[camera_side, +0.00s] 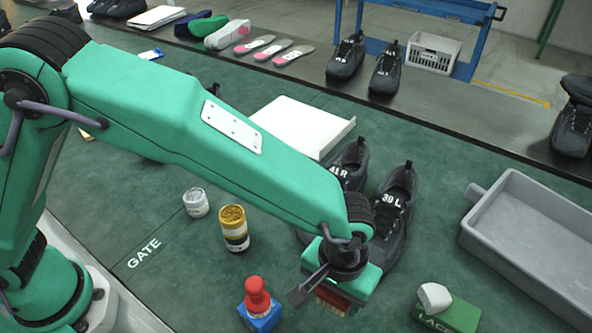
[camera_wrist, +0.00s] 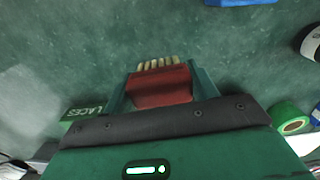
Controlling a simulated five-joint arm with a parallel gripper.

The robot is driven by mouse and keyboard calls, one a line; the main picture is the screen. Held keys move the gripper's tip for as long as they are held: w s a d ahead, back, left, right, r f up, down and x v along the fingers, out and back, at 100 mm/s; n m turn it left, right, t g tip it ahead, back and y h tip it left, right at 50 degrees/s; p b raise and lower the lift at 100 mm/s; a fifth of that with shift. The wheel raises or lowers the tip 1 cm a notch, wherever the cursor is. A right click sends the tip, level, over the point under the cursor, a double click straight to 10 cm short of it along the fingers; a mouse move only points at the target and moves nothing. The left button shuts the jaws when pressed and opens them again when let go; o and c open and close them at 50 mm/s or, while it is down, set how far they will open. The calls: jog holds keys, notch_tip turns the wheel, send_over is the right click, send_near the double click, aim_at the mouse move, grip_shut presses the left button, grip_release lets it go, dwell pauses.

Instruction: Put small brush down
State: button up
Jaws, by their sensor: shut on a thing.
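My gripper (camera_side: 335,287) hangs over the green mat in front of the dark shoes. In the wrist view, my gripper (camera_wrist: 160,84) is shut on the small brush (camera_wrist: 160,88), with a green finger on either side of its red body. The brush's pale bristles stick out past the fingers. In the side view, only part of the red brush (camera_side: 334,300) shows under the gripper. I cannot tell whether it touches the mat.
A red-handled item on a blue box (camera_side: 262,318) is left of the gripper. A green laces box (camera_side: 455,315) is to the right, before a grey tray (camera_side: 530,235). Shoes (camera_side: 393,210) stand just behind. Two jars (camera_side: 234,230) are left. Bare mat (camera_side: 160,285) lies around GATE.

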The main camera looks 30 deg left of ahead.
aim_at(333, 305)
jog(key=shift+f, duration=2.1)
jog(key=o, duration=1)
jog(key=shift+f, duration=0.1)
notch_tip(333, 305, up, 12)
jog(key=shift+r, duration=0.1)
